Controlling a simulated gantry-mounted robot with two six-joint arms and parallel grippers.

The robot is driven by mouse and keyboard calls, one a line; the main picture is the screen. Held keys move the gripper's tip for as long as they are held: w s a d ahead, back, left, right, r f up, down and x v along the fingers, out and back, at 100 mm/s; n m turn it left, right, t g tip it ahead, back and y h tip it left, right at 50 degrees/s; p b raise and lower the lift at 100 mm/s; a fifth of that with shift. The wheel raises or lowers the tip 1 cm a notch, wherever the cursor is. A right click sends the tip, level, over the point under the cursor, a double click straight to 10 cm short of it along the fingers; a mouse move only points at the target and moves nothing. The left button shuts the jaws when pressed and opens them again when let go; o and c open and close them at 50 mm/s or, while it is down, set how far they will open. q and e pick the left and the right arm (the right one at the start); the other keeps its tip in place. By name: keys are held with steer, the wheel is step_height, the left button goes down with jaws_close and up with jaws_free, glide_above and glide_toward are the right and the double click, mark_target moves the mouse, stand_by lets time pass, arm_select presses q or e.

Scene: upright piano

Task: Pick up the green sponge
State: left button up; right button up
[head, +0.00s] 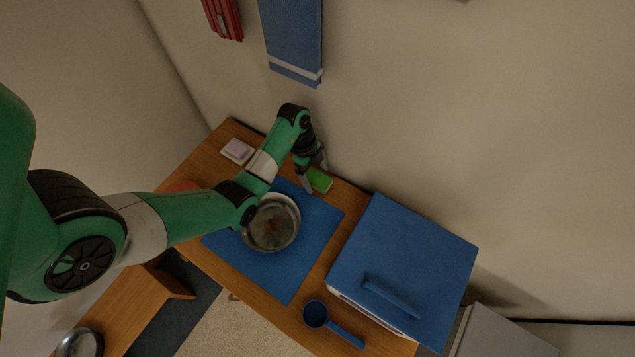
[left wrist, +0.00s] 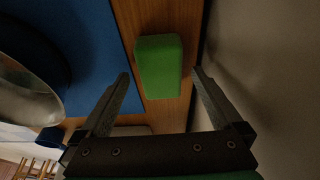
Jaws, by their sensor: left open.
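The green sponge (head: 319,179) lies at the back of the wooden counter, near the wall and beside the blue mat. In the left wrist view the green sponge (left wrist: 159,66) sits on a wooden strip, just beyond the fingertips and between their lines. My left gripper (head: 314,176) is open with nothing between its fingers; in the left wrist view its two dark fingers (left wrist: 160,80) stand apart on either side of the sponge's near end. Whether a finger touches the sponge cannot be told. My right gripper is not in view.
A metal pan (head: 272,224) stands on the blue mat (head: 296,270), close to my left arm. A blue-lidded box (head: 405,262) and a blue ladle (head: 330,322) lie to the right. A pink block on a white dish (head: 237,150) is at the back left. The wall (head: 420,130) is close behind the sponge.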

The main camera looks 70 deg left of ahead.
mark_target(321, 180)
arm_select(q)
steer(key=shift+f, duration=0.25)
stand_by(0.5)
steer(key=c, duration=1.4)
steer(key=shift+r+p, duration=0.35)
steer(key=shift+r, duration=0.3)
step_height(321, 180, up, 4)
steer(key=shift+f+p, duration=0.25)
steer(key=shift+p, duration=0.8)
steer(key=s+d+r+p, duration=0.2)
steer(key=d+r+p, duration=0.1)
steer(key=d, duration=0.1)
steer(key=s+d+r+p, duration=0.2)
steer(key=d+p, duration=0.1)
steer(key=d, duration=0.1)
steer(key=s+d+r+p, duration=0.2)
steer(key=d+r+p, duration=0.1)
steer(key=d, duration=0.1)
steer(key=shift+s+d+r, duration=0.2)
steer(key=shift+s+r, duration=0.1)
steer(key=shift+r, duration=0.05)
